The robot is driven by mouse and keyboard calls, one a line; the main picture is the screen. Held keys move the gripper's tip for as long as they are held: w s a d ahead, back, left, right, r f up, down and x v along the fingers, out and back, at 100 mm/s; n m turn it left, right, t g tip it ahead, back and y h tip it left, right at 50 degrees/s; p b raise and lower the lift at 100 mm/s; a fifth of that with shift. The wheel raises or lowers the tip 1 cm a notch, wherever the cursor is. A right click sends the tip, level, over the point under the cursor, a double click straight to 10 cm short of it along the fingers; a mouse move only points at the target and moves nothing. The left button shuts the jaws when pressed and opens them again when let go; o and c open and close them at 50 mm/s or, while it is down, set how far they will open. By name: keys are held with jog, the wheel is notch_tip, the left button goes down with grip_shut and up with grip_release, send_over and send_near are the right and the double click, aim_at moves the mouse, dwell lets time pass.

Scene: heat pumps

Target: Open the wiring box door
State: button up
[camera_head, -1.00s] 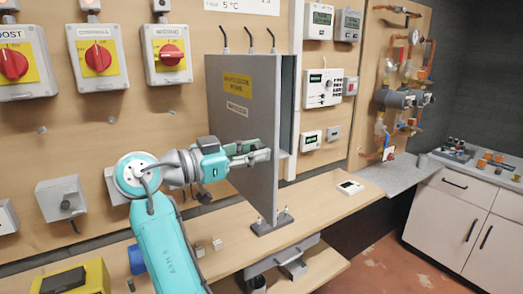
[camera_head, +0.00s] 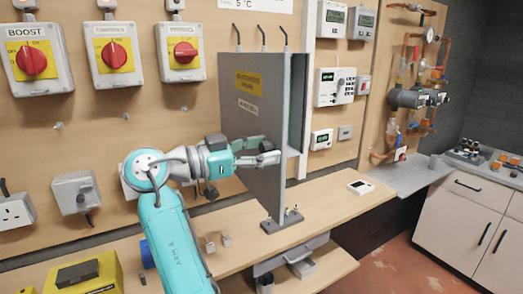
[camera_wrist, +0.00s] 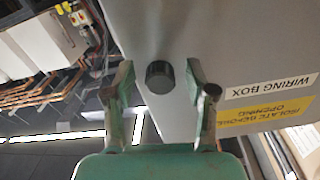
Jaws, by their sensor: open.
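The knob is hidden in the head view.
Red rotary switches (camera_head: 114,55) hang on the wall at the left. A yellow case (camera_head: 90,275) stands at the front left. The bench (camera_head: 330,202) is mostly clear right of the box, with a small white device (camera_head: 361,187) on it. Controllers hang at the right.

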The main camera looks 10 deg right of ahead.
jog(key=v, duration=1.2)
